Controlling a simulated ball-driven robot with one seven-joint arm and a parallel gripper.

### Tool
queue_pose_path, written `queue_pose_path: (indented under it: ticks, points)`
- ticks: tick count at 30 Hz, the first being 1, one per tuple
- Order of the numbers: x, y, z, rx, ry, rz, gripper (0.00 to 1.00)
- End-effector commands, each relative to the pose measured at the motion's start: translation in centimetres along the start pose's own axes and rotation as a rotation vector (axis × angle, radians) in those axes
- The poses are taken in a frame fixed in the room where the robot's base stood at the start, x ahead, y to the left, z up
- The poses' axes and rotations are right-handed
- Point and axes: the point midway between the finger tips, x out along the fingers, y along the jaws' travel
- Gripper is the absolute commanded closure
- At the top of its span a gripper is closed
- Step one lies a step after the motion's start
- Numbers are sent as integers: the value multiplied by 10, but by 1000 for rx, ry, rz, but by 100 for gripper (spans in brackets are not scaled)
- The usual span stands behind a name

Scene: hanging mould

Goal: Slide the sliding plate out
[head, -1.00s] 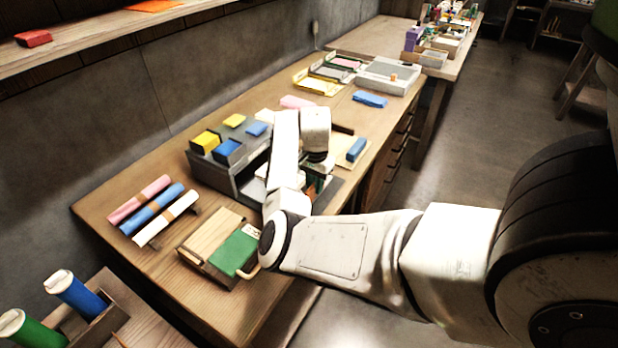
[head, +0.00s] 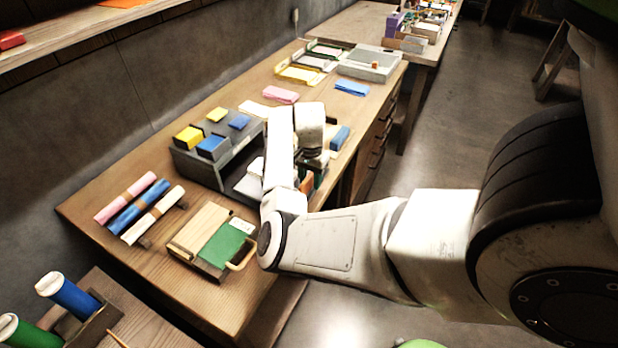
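A grey box unit (head: 205,171) stands on the workbench, with yellow and blue blocks on top and an open front facing right. A pale flat piece (head: 250,186) shows at its opening, partly behind my arm; I cannot tell whether it is the sliding plate. Nearer, a wooden case (head: 203,227) has a green panel (head: 222,246) and a pale loop handle (head: 243,259) at its right edge. My gripper (head: 314,164) points down just right of the grey unit, beside small orange and teal items. Its fingers are mostly hidden by my wrist, and any contact is unclear.
Pink, blue and cream rolls (head: 137,206) lie at the bench's left. A blue block (head: 339,137) is behind my wrist. Pink (head: 280,94) and blue (head: 352,88) folded pieces and trays (head: 370,66) lie farther back. Open floor is on the right.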

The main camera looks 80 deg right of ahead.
Motion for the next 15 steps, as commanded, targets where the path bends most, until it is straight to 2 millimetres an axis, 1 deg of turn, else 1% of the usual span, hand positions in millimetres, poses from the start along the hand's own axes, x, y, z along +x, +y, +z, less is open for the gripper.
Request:
queue_pose_path:
  ticks: [5,8,11,15]
  points:
    - [0,-2,0,-2,0,-3,61]
    - [-5,-2,0,-2,2,-5,61]
    - [-16,-2,0,-1,2,-6,61]
    - [-42,-2,-1,0,4,-7,61]
